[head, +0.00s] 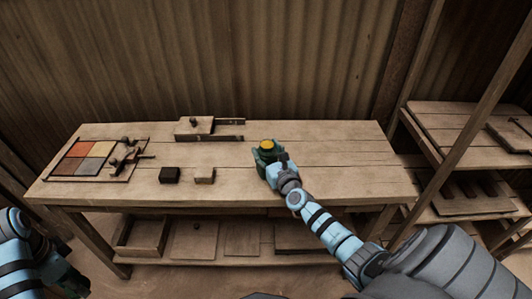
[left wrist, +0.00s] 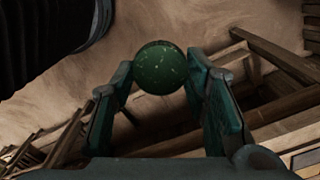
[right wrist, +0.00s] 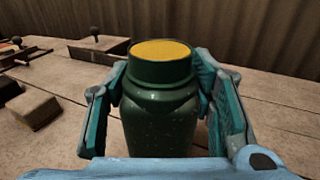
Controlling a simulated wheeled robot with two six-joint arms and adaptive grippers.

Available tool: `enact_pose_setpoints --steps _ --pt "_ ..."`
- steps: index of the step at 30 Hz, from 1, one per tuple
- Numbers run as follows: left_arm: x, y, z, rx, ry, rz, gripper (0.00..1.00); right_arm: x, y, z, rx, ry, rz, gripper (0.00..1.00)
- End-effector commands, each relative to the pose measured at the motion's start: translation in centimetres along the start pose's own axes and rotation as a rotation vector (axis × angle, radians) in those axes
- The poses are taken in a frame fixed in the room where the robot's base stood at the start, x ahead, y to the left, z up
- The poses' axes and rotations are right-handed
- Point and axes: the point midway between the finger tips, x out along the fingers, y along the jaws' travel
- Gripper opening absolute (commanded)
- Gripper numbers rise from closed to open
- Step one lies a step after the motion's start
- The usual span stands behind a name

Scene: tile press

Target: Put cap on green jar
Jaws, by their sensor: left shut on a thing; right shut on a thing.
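The green jar (right wrist: 160,110) stands upright on the workbench with its mouth open and yellow contents (right wrist: 161,50) showing. In the head view the jar (head: 267,146) is right of the bench's middle. My right gripper (head: 268,160) is shut around the jar, one finger on each side below the neck. The cap (left wrist: 160,68), a round speckled dark green piece, is between the fingertips of my left gripper (head: 74,284), which is shut on it. The left gripper is low, off the bench's front left corner and far from the jar. The cap is not discernible in the head view.
The workbench (head: 330,180) has a tile board (head: 90,157) at left, a wooden press-like block (head: 196,126) at the back, and a dark block (head: 169,175) and a tan block (head: 205,175) in front. A shelf rack (head: 460,135) stands at right. Bench between blocks and jar is clear.

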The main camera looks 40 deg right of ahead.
Motion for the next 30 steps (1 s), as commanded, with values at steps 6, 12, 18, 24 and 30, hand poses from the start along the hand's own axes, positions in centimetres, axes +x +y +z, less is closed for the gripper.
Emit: enact_pose_setpoints --steps 6,12,18,24,30 --pt "0.2 0.0 0.0 0.0 0.0 0.0 0.33 0.0 0.0 -0.2 0.0 0.0 0.0 0.7" --pt "0.2 0.0 0.0 0.0 0.0 0.0 0.33 0.0 0.0 -0.2 0.0 0.0 0.0 0.7" --pt "-0.5 0.0 0.0 0.0 0.0 0.0 0.33 -0.5 0.0 0.2 -0.001 0.001 0.001 0.7" --pt "-1.9 0.0 0.0 0.0 0.0 0.0 0.33 -4.2 0.0 0.3 -0.002 0.003 0.002 0.7" --pt "-2.6 0.0 0.0 0.0 0.0 0.0 0.33 -8.8 0.0 0.2 -0.002 0.003 0.002 0.7"
